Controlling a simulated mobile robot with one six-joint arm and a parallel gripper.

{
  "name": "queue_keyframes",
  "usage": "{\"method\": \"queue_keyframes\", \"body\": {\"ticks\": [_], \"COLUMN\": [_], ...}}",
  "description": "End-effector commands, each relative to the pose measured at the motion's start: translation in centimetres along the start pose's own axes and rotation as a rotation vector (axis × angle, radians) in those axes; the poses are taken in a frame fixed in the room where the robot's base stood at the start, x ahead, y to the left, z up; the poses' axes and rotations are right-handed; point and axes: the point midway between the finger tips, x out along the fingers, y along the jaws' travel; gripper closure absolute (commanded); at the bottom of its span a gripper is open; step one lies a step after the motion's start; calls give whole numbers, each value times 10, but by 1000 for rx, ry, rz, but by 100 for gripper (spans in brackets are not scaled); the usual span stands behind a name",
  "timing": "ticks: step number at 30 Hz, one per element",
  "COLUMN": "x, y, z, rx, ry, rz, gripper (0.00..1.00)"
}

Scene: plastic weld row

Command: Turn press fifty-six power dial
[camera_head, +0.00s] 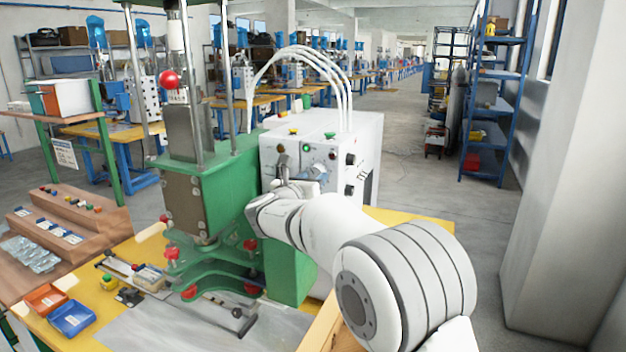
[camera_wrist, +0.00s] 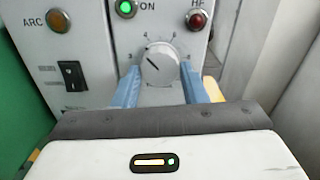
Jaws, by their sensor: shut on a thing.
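The power dial (camera_wrist: 158,64) is a round grey knob with a dark pointer line, set in a numbered scale on the white control panel. In the wrist view the pointer line runs to the upper left. My gripper (camera_wrist: 160,88) has its two blue fingers on either side of the dial and is shut on it. In the head view my gripper (camera_head: 312,178) is at the front panel of the white control box (camera_head: 360,135), beside the green press (camera_head: 215,190). The dial is mostly hidden there by my gripper and arm.
Above the dial are a lit green ON lamp (camera_wrist: 125,9) and a red HF lamp (camera_wrist: 197,19). An amber ARC lamp (camera_wrist: 58,20) and a black rocker switch (camera_wrist: 72,75) lie to the left. A blue shelf rack (camera_head: 495,90) stands beyond the open aisle floor.

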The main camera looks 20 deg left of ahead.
Motion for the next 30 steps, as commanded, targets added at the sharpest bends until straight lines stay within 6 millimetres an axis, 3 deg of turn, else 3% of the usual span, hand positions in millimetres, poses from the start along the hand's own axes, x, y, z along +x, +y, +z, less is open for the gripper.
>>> {"method": "queue_keyframes", "body": {"ticks": [30], "x": [0], "y": [3], "z": [-1], "rx": [106], "ry": [-2], "rz": [-1], "gripper": [84]}}
